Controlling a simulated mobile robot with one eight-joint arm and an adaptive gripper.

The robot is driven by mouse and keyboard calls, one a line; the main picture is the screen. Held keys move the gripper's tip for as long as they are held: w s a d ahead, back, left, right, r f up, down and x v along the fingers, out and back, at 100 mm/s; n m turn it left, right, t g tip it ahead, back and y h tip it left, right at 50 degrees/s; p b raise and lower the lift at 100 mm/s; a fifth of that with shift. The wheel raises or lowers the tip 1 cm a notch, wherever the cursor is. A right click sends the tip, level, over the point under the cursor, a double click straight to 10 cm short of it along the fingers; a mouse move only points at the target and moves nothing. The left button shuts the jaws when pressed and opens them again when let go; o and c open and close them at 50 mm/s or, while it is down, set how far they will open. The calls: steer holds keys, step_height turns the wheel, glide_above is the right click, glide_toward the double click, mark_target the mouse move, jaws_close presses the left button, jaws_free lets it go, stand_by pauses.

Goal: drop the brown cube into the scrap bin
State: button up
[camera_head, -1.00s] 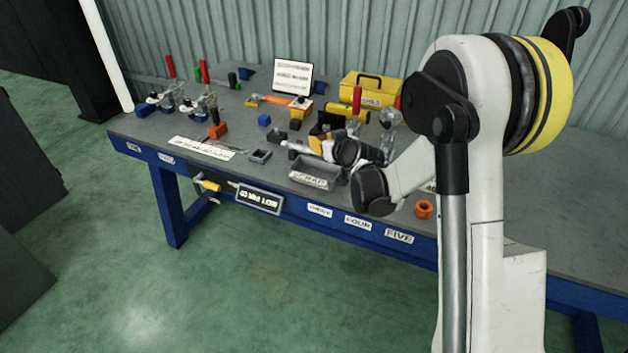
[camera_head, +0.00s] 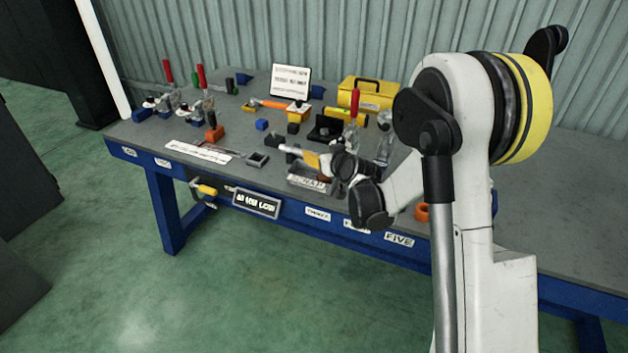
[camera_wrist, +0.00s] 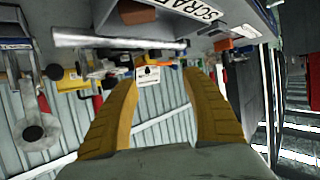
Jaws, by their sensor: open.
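The grey scrap bin (camera_head: 306,182) stands at the table's front edge, its label facing forward. Part of it shows at the top of the wrist view, with the label (camera_wrist: 197,9). A brown block (camera_wrist: 137,12), seemingly the brown cube, shows at the top of the wrist view beside the label; I cannot tell whether it lies inside the bin. My gripper (camera_wrist: 163,77) is open, with nothing visible between its yellow-brown fingers. In the head view my gripper (camera_head: 313,160) is low over or just behind the bin, partly hidden by my wrist.
Red-handled clamps (camera_head: 351,105), a yellow toolbox (camera_head: 368,93) and a white sign (camera_head: 291,80) stand behind the bin. A small grey tray (camera_head: 257,159) and a blue cube (camera_head: 262,124) lie to its left. An orange ring (camera_head: 421,212) is right of my wrist.

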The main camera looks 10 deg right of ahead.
steer(key=v, duration=1.2)
steer(key=s+a+r+g, duration=0.3)
steer(key=s+r, duration=0.2)
steer(key=s, duration=0.7)
steer(key=s+d+f+m+g+h, duration=0.1)
steer(key=s+g+h, duration=0.1)
steer(key=s, duration=1.6)
steer(key=shift+m+g, duration=0.4)
steer(key=shift+g, duration=0.2)
